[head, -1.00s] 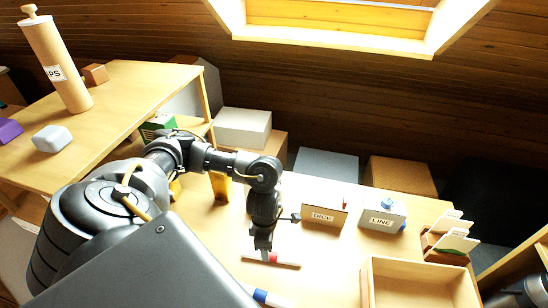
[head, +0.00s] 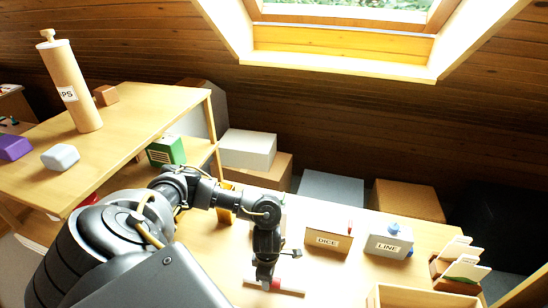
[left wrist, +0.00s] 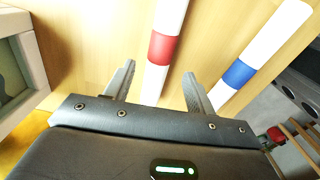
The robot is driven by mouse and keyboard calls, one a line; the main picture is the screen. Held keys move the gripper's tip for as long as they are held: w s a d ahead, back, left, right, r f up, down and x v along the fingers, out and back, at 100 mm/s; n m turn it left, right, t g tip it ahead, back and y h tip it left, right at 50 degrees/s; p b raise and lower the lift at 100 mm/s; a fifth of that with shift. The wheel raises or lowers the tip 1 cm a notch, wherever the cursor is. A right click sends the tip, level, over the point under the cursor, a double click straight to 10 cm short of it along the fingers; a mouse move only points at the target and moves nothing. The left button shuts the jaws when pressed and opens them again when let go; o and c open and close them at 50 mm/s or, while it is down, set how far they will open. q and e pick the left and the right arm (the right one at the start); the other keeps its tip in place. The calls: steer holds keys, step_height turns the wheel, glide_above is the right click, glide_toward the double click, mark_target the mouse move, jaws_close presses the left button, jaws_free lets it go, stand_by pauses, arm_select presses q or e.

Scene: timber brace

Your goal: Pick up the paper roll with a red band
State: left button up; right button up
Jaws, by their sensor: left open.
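The white paper roll with a red band (left wrist: 163,48) lies on the desk. In the left wrist view it runs between the two fingers of my left gripper (left wrist: 158,90), which is open with a gap on each side of the roll. In the head view my left gripper (head: 265,278) points down over the roll, whose white end (head: 291,289) shows to the right. A second white roll with a blue band (left wrist: 239,73) lies to the right in the left wrist view, outside the fingers. My right gripper is not in view.
A box labelled DICE (head: 327,240) and a box labelled LINE (head: 388,244) stand behind and right of the gripper. A wooden tray (head: 420,297) is at the front right, with a card holder (head: 457,270) beside it. A raised shelf (head: 115,130) stands at left.

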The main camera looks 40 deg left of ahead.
mark_target(275, 283)
arm_select(q)
step_height(275, 283, down, 4)
steer(key=shift+w+d, duration=0.1)
steer(key=shift+w, duration=0.05)
steer(key=shift+c, duration=0.4)
steer(key=c, duration=1)
